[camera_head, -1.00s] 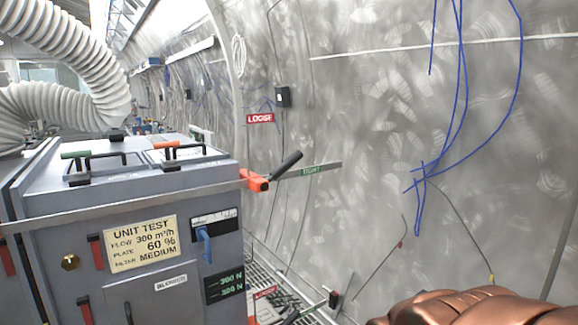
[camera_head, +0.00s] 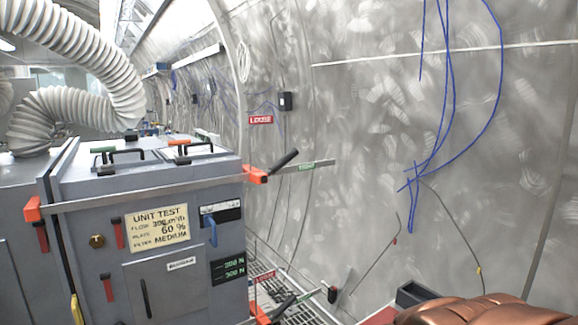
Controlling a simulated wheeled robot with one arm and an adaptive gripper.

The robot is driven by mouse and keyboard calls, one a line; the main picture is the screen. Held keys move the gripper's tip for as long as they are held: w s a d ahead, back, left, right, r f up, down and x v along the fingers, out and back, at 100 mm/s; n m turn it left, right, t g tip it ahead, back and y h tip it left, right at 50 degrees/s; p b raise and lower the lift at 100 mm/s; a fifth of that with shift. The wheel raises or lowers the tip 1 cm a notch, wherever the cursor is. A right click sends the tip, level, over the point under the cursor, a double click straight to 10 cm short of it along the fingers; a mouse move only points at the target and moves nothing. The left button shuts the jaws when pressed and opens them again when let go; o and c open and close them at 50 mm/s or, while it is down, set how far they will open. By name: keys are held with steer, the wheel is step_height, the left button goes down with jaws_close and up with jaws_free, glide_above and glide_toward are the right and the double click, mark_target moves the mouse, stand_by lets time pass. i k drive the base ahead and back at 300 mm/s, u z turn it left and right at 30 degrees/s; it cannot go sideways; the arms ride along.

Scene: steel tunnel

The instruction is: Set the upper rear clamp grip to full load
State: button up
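A grey filter housing with a bar clamp across its top edge stands at left. At the bar's right end is an orange clamp block (camera_head: 257,175) with a black grip (camera_head: 284,160) slanting up to the right. A red LOOSE plate (camera_head: 261,120) is above it; a green plate (camera_head: 307,166) on a grey strip is to its right, its lettering too small to read surely. A lower clamp grip (camera_head: 285,306) shows near the floor beside another red plate (camera_head: 265,277). A dark display (camera_head: 228,267) shows two green readings near 300 N. My gripper is not in view.
An orange block (camera_head: 32,208) is at the bar's left end. A yellow UNIT TEST card (camera_head: 159,228) and blue lever (camera_head: 211,232) are on the front. Blue cables (camera_head: 447,90) hang on the right wall. A copper-coloured part shows at bottom right.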

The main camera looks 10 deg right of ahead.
mark_target(281, 163)
steer(key=z, duration=0.65)
steer(key=i, duration=0.45)
steer(key=u, duration=1.55)
